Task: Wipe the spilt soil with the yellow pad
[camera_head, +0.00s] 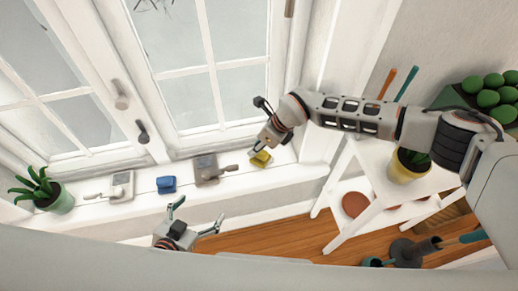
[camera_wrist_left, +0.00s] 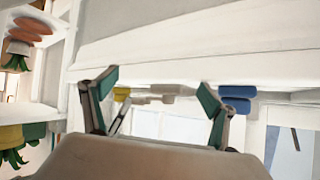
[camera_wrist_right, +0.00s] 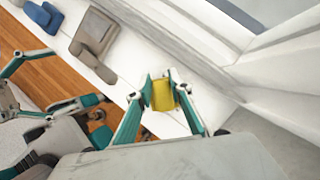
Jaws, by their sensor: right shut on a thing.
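The yellow pad (camera_head: 261,159) is at the right part of the white window sill (camera_head: 238,182). My right gripper (camera_head: 256,150) is shut on it. In the right wrist view the pad (camera_wrist_right: 163,95) sits between the two teal fingers, over the sill; whether it touches the sill is hard to tell. My left gripper (camera_head: 196,214) is open and empty, in front of the sill and below the blue block. In the left wrist view its fingers (camera_wrist_left: 158,88) are spread wide with nothing between them. I cannot make out any spilt soil in these views.
Along the sill stand a grey-brown handled object (camera_head: 207,170), a blue block (camera_head: 166,185), a pale handled object (camera_head: 121,187) and a potted plant (camera_head: 56,197). Window frames rise behind. A white shelf (camera_head: 360,190) with a yellow pot (camera_head: 407,168) stands right.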

